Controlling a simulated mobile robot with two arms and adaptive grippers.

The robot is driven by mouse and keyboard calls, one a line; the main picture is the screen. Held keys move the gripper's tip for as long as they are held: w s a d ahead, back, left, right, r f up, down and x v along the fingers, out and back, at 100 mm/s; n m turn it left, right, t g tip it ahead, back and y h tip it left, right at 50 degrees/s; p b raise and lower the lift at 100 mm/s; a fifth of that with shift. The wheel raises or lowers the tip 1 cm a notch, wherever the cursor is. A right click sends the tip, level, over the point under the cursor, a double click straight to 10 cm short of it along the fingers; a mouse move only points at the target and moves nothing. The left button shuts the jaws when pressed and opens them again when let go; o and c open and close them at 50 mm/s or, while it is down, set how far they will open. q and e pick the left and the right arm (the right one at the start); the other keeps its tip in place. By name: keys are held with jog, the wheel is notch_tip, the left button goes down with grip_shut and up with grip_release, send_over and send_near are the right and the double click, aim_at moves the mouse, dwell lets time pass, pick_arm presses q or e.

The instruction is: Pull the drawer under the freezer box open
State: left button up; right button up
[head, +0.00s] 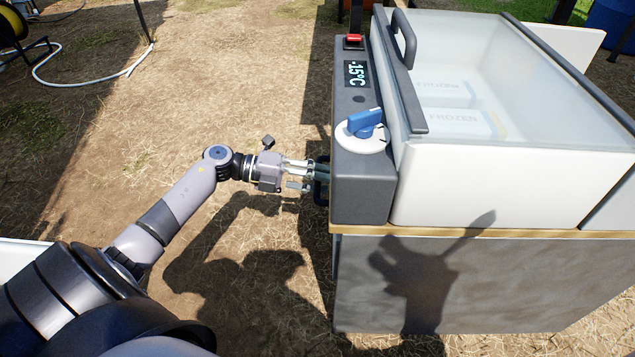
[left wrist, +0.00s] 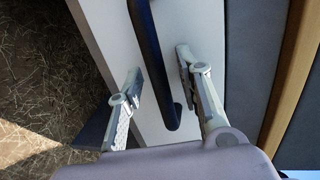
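The freezer box (head: 500,185) stands on the right of the head view, with a clear lid and a grey control panel on its left end. In the left wrist view, a pale drawer front (left wrist: 113,35) carries a dark bar handle (left wrist: 150,50). The handle shows only partly in the head view (head: 321,190), beside the box's left end. My left gripper (head: 318,172) is at this handle. In the left wrist view its fingers (left wrist: 158,65) are open, one on each side of the bar, with gaps visible. Most of the drawer is hidden in the head view. My right gripper is out of view.
A blue knob (head: 365,123), a red switch (head: 353,41) and a -15°C display (head: 357,74) sit on the panel. The box rests on a tan-edged grey stand (head: 480,290). Dry open ground lies to the left. A white hose (head: 85,80) lies at the far left.

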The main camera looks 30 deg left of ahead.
pick_arm(q)
grip_shut()
dwell(0.4)
dwell(0.4)
